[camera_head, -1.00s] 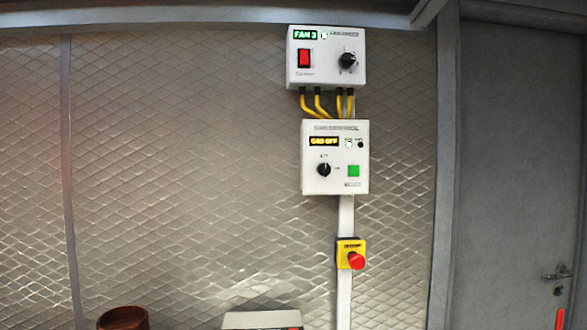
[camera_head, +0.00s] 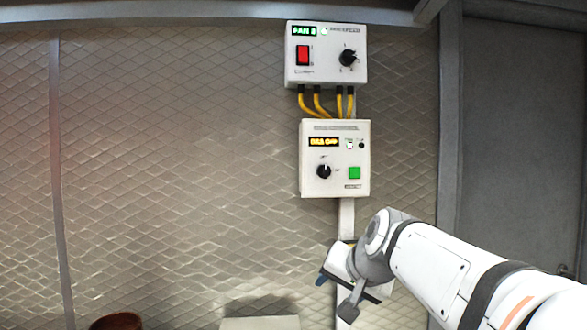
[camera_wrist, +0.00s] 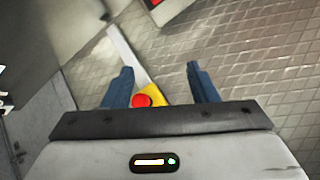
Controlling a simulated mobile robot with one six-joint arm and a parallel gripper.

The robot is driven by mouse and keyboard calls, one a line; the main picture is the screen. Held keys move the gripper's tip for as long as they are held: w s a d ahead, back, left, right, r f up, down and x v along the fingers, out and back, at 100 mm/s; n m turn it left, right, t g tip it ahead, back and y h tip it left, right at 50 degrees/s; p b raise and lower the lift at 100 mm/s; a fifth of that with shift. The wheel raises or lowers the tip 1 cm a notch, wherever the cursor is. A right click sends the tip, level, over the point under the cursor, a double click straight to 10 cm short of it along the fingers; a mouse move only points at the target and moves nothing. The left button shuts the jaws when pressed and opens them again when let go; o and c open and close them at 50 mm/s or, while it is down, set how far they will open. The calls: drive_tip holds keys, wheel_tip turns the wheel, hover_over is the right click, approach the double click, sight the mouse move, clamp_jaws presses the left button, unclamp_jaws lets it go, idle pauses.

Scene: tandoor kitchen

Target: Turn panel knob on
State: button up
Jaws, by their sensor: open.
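The white gas control panel (camera_head: 311,183) hangs on the wall in the head view, with a lit amber display that is blurred now. The knob does not show in the wrist view.
A fan box (camera_head: 327,75) with a red switch and a black knob hangs above, joined by yellow cables. A yellow emergency-stop box with a red button (camera_wrist: 142,101) shows in the wrist view. A brown pot (camera_head: 117,322) and a pale box (camera_head: 260,323) stand at the bottom.

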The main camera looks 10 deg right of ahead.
sight(327, 171)
drive_tip(key=w+d+r+m+t, duration=0.1)
drive_tip(key=w+r+m+t, duration=0.3)
drive_tip(key=r, duration=0.7)
drive_tip(key=w+d+r+t, duration=0.2)
drive_tip(key=w+r, duration=0.4)
drive_tip(key=r, duration=0.5)
drive_tip(key=shift+y, duration=0.4)
drive_tip(key=p+x, duration=0.2)
drive_tip(key=x, duration=0.5)
drive_tip(key=shift+w+a+f+p, duration=0.15)
drive_tip(key=shift+w+p, duration=0.05)
drive_tip(key=shift+p, duration=0.15)
drive_tip(key=shift+c, duration=0.4)
